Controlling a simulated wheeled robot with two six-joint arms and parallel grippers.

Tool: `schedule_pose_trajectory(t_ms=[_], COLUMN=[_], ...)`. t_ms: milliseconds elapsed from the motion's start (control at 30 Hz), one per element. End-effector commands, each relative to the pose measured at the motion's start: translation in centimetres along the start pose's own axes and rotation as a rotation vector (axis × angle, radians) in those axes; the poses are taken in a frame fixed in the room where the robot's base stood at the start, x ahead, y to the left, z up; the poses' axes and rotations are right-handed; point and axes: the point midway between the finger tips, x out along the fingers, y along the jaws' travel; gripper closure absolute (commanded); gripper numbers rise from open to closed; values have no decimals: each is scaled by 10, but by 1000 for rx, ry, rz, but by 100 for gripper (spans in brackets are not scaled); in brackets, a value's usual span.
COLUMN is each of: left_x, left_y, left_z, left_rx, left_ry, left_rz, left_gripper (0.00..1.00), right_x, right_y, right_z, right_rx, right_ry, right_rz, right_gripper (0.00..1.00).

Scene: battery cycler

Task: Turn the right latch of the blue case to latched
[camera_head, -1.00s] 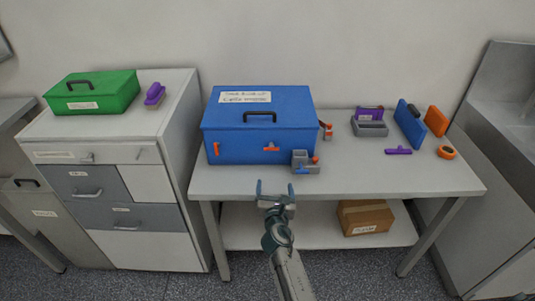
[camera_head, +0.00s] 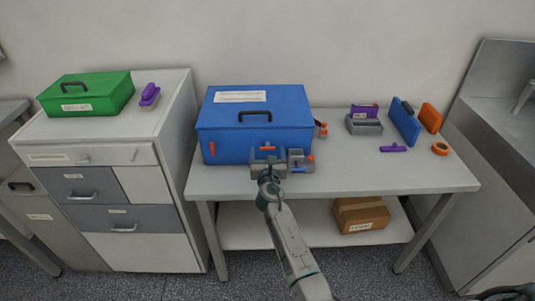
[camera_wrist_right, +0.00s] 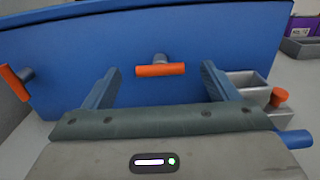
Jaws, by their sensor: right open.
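The blue case (camera_head: 252,115) stands closed on the table, with a black handle on its lid. Its right latch (camera_head: 267,148) is an orange bar on a grey pivot on the front face. The bar lies horizontal, also in the right wrist view (camera_wrist_right: 160,70). The left latch (camera_head: 211,147) stands upright in the head view. My right gripper (camera_head: 268,160) is open and empty in front of the right latch. In the right wrist view its fingers (camera_wrist_right: 158,85) flank the bar, apart from it on both sides. My left gripper is not in view.
A grey fixture (camera_head: 297,160) with an orange knob (camera_wrist_right: 279,96) stands close to my right finger. Another orange-topped piece (camera_head: 321,129) is at the case's right side. The front right tabletop is clear.

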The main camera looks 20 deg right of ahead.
Motion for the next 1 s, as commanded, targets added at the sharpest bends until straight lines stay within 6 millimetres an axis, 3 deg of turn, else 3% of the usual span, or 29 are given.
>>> schedule_pose_trajectory(t_ms=[300, 533, 1000], left_x=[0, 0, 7], left_y=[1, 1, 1], left_z=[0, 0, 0], left_rx=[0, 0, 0], left_ry=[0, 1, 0], left_rz=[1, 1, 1], left_gripper=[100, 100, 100], right_x=[3, 2, 2], right_y=[0, 0, 0], right_z=[0, 0, -2], right_rx=[0, 0, 113], right_ry=[0, 0, 0], right_rz=[0, 0, 0], right_gripper=[21, 64, 64])
